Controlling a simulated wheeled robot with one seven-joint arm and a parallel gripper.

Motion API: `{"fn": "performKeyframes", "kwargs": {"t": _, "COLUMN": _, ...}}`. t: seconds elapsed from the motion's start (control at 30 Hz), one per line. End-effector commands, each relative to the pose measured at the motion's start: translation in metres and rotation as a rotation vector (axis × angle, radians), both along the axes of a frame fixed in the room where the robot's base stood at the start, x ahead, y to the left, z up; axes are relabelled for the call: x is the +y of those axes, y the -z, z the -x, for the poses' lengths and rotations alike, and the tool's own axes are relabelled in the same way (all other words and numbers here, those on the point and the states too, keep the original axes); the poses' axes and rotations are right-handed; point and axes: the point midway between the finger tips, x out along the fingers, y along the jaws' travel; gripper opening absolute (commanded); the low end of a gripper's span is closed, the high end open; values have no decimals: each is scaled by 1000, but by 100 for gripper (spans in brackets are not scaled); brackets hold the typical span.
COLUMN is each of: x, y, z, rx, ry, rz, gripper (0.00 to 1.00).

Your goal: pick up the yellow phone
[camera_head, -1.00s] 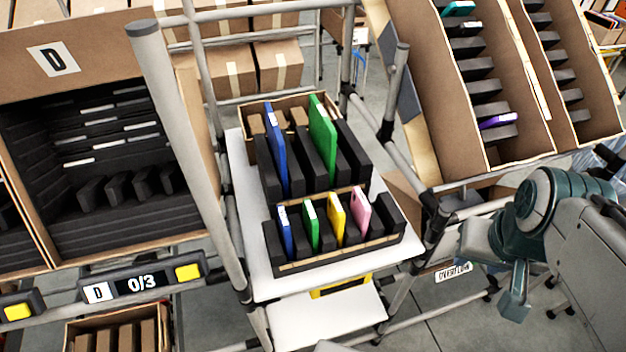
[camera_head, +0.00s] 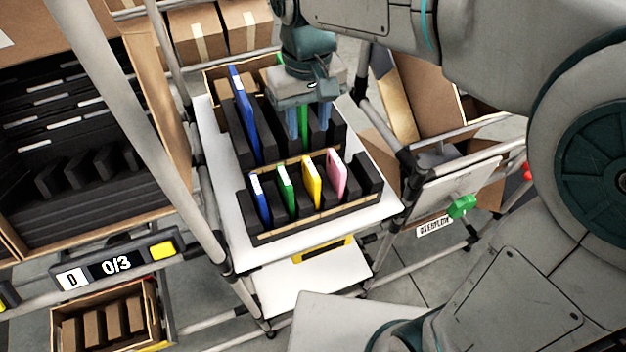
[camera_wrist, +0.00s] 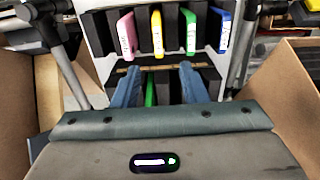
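The yellow phone (camera_head: 312,183) stands upright in a slot of the front black foam rack (camera_head: 268,233), between a green phone (camera_head: 286,190) and a pink phone (camera_head: 336,174). A blue phone (camera_head: 260,199) is at the rack's left end. In the wrist view the yellow phone (camera_wrist: 157,32) stands beyond my fingers, between the pink and green phones. My gripper (camera_head: 311,122) is above the rear rack, behind the yellow phone and apart from it. In the wrist view its two blue fingers (camera_wrist: 160,84) are spread with nothing held between them.
The rear rack holds a taller blue item (camera_head: 244,115) and a green item (camera_head: 304,125), partly hidden by my gripper. A grey shelf post (camera_head: 140,140) rises at the left. Cartons stand on both sides.

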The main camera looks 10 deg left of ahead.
Motion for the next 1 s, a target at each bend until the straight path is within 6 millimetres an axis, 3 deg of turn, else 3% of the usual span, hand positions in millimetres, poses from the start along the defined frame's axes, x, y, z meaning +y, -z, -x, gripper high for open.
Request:
{"fn": "performKeyframes", "kwargs": {"t": 0.3, "x": -2, "y": 61, "z": 0, "rx": 4, "ry": 3, "rz": 3, "gripper": 39}}
{"fn": "performKeyframes", "kwargs": {"t": 0.57, "x": -2, "y": 80, "z": 0, "rx": 2, "ry": 3, "rz": 1, "gripper": 39}}
{"fn": "performKeyframes", "kwargs": {"t": 0.83, "x": -4, "y": 118, "z": 2, "rx": 3, "ry": 2, "rz": 2, "gripper": 39}}
{"fn": "performKeyframes", "kwargs": {"t": 1.0, "x": -4, "y": 128, "z": 1, "rx": 0, "ry": 2, "rz": 0, "gripper": 39}}
